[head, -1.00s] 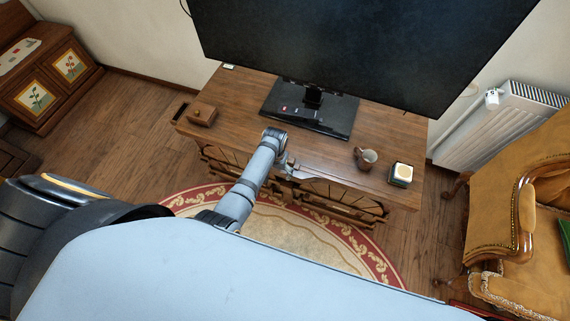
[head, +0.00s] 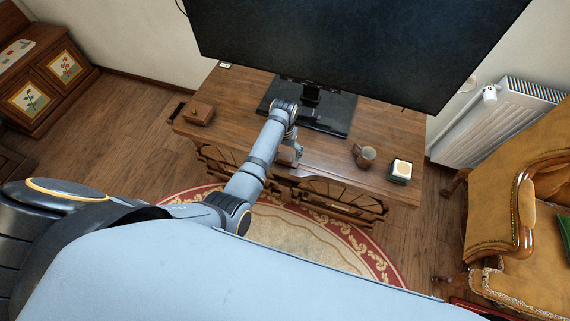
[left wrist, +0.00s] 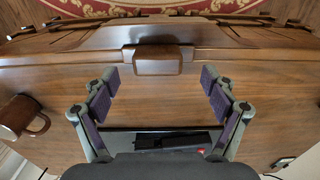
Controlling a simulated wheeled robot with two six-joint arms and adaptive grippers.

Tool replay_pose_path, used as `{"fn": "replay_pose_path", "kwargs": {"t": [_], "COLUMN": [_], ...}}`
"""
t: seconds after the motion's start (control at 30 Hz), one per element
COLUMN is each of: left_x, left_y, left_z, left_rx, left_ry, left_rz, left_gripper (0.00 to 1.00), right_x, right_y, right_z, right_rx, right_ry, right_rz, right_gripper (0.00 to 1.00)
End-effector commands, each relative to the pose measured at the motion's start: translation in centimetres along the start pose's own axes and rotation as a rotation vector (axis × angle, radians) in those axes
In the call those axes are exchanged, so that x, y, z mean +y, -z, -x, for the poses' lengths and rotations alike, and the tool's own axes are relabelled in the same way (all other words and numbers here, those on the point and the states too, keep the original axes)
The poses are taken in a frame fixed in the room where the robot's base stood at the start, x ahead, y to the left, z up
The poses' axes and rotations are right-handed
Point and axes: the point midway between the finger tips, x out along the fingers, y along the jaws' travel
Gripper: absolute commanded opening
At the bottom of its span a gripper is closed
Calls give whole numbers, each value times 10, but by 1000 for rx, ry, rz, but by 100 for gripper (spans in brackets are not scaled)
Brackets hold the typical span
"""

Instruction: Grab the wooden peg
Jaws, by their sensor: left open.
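A short wooden piece with a squarish end face, which looks like the wooden peg (left wrist: 157,62), is at the front edge of the wooden cabinet top in the left wrist view. My left gripper (left wrist: 160,82) is open, with its two fingers spread to either side of the line to the peg. The peg sits between and a little beyond the fingertips, and I see no contact. In the head view my left gripper (head: 296,158) is over the cabinet's front edge, and I cannot make out the peg there. My right gripper is not in view.
The cabinet top (head: 330,155) also carries a brown mug (head: 364,156), a white-topped box (head: 400,170), a small wooden box (head: 200,113) and a large screen (head: 360,45) on a dark stand (head: 335,118). An armchair (head: 500,220) stands at the right.

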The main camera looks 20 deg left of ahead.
Motion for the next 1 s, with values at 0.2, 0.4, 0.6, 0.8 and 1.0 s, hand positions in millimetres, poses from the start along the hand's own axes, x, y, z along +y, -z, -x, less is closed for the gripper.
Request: {"fn": "replay_pose_path", "kwargs": {"t": [0.2,0.4,0.6,0.8,1.0], "left_x": [3,3,3,3,3], "left_y": [1,1,1,1,1], "left_z": [-35,-38,-38,-38,-38], "left_rx": [-1,0,-1,-1,-1], "left_ry": [0,-1,-1,0,0], "left_rz": [0,1,0,0,0], "left_gripper": [85,85,67,40,13], "right_x": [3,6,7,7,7], "right_y": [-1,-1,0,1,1], "right_z": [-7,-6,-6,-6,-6], "right_rx": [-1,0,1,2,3], "right_ry": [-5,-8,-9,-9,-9], "right_rz": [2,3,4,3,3], "right_gripper": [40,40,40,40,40]}}
